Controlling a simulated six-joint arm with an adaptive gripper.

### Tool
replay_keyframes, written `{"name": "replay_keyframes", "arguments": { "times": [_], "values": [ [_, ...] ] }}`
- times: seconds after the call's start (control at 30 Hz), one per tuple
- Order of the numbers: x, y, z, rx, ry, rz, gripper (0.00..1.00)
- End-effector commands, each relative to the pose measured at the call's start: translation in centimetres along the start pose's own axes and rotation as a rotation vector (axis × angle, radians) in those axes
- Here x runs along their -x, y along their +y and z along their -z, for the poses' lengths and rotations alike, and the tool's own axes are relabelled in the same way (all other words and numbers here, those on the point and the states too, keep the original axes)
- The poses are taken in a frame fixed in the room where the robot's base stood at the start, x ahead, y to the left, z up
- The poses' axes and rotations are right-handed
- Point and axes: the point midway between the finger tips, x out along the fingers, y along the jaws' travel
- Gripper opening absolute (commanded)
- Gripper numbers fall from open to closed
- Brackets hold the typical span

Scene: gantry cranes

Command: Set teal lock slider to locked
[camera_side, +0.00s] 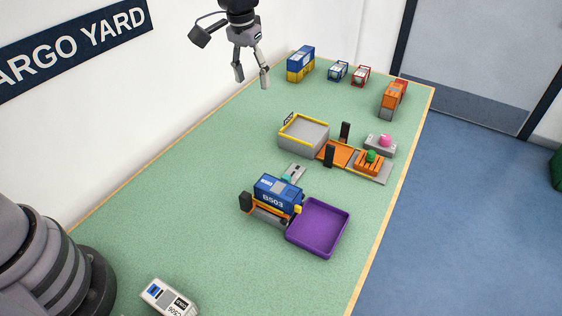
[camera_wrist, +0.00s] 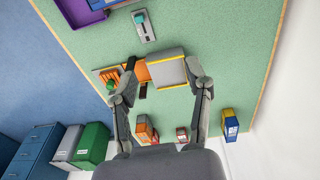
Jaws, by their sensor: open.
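The teal lock slider (camera_side: 287,178) sits on a small light grey plate (camera_side: 295,170) on the green table, just behind the blue container marked B503 (camera_side: 277,191). In the wrist view the teal slider (camera_wrist: 140,17) is at the upper end of its grey plate (camera_wrist: 149,37), the end nearer the purple tray. I cannot read any lock marking. My gripper (camera_side: 252,83) is open and empty, high above the far left part of the table, well apart from the slider. In the wrist view my gripper's fingers (camera_wrist: 162,66) are spread, with the slider beyond them.
A grey bin with a yellow rim (camera_side: 304,134) stands behind the slider, beside an orange platform (camera_side: 340,153) with black posts. A purple tray (camera_side: 318,228) lies in front. Several containers stand at the far end. The left side of the table is mostly clear.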

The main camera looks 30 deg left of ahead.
Motion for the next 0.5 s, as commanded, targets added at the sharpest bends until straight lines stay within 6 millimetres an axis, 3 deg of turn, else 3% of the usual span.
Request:
{"name": "replay_keyframes", "arguments": {
  "times": [0.03,0.2,0.3,0.5],
  "values": [
    [-3.1,1.4,0.6,-0.005,-0.03,0.008,0.5],
    [-10.3,4.5,1.4,-0.003,-0.085,0.028,0.5],
    [-12.4,5.4,1.4,-0.001,-0.099,0.034,0.5],
    [-14.5,5.7,1.3,0.0,-0.106,0.037,0.5]
  ]
}}
